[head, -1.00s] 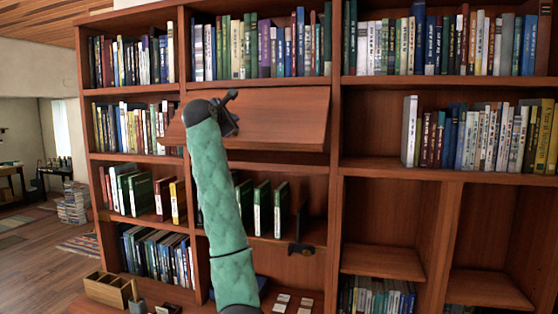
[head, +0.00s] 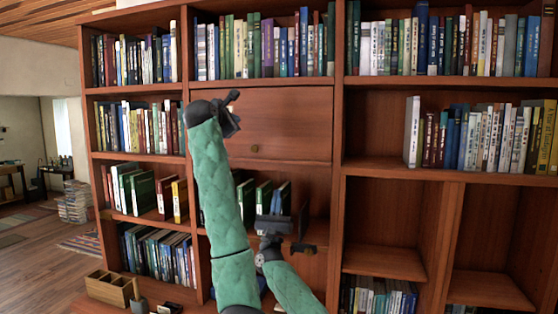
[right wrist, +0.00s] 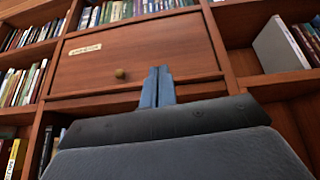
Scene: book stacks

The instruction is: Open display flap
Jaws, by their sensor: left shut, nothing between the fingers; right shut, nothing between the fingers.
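The display flap (head: 275,122) is a brown wooden panel in the middle bookcase column, and it lies flat in its frame, closed. A small brass knob (head: 254,148) sits near its bottom edge; the knob also shows in the right wrist view (right wrist: 120,74). A pale label (right wrist: 86,49) is on the flap's upper left. My left gripper (head: 233,98) is shut and empty in front of the flap's upper left part. My right gripper (head: 282,190) is shut and empty, below and right of the knob; its fingers (right wrist: 158,84) point up toward the flap's lower edge, apart from the knob.
Rows of books (head: 270,47) fill the shelf above the flap. Green books (head: 246,195) stand on the shelf below, partly behind my arms. A small dark object (head: 303,248) is below that shelf. The cubby (head: 375,130) right of the flap is partly empty.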

